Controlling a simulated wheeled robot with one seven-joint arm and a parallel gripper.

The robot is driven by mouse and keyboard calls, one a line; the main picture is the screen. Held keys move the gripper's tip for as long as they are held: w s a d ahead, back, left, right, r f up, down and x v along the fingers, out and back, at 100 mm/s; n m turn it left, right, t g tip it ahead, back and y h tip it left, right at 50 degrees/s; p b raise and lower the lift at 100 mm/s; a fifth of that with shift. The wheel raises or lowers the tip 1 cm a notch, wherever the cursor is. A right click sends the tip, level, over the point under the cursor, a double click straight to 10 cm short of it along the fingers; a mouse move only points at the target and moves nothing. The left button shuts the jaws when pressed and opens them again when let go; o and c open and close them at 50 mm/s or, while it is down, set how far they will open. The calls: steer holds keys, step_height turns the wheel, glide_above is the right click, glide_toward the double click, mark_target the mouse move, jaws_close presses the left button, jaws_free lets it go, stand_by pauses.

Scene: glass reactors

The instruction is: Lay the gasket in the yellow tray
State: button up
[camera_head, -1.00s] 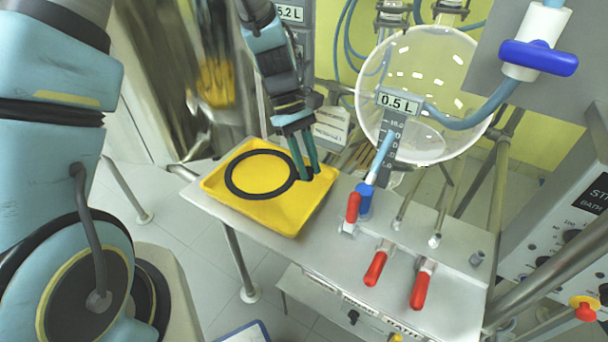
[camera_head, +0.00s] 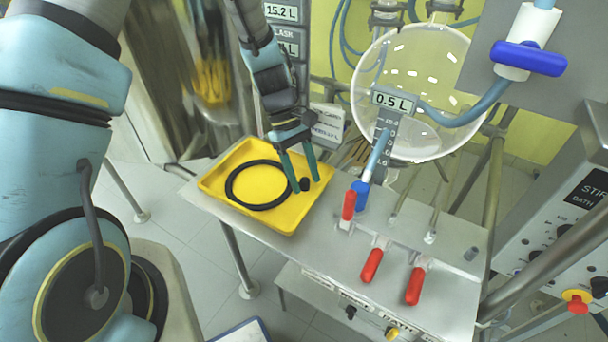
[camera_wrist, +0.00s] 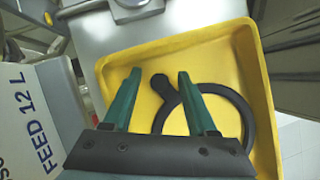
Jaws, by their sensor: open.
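The gasket (camera_head: 262,207), a flat black ring with a small round tab, lies inside the yellow tray (camera_head: 285,223). Its tab points to the tray's right side. My gripper (camera_head: 306,184) is open over that side of the tray, with its green fingers on either side of the tab and apart from it. In the wrist view the gasket (camera_wrist: 240,103) shows partly behind the right finger, and its tab (camera_wrist: 160,83) sits between the open fingertips of my gripper (camera_wrist: 160,73). The gripper's body hides part of the tray (camera_wrist: 262,70) there.
The tray stands on a grey bench (camera_head: 330,265) with red-handled valves (camera_head: 371,265) to its right. A round glass vessel (camera_head: 440,90) labelled 0.5 L is behind. A white box (camera_head: 327,125) stands behind the gripper.

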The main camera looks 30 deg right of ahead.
steer(key=shift+w+r, duration=0.1)
steer(key=b+v, duration=0.1)
steer(key=v, duration=0.6)
steer(key=shift+w+a+r+b, duration=0.25)
steer(key=shift+b, duration=0.15)
steer(key=w+a+r+m+t, duration=0.1)
steer(key=w+a+r+t, duration=0.15)
steer(key=a, duration=0.65)
steer(key=w+a+r+t, duration=0.2)
steer(key=w+a, duration=0.2)
steer(key=a, duration=0.5)
steer(key=s+a+r+m+t, duration=0.1)
steer(key=a+r+t, duration=0.1)
steer(key=a, duration=1.1)
steer(key=shift+s+a+r+m+t+y, duration=0.2)
steer(key=shift+a+r+m+t+y, duration=0.15)
steer(key=shift+r, duration=0.35)
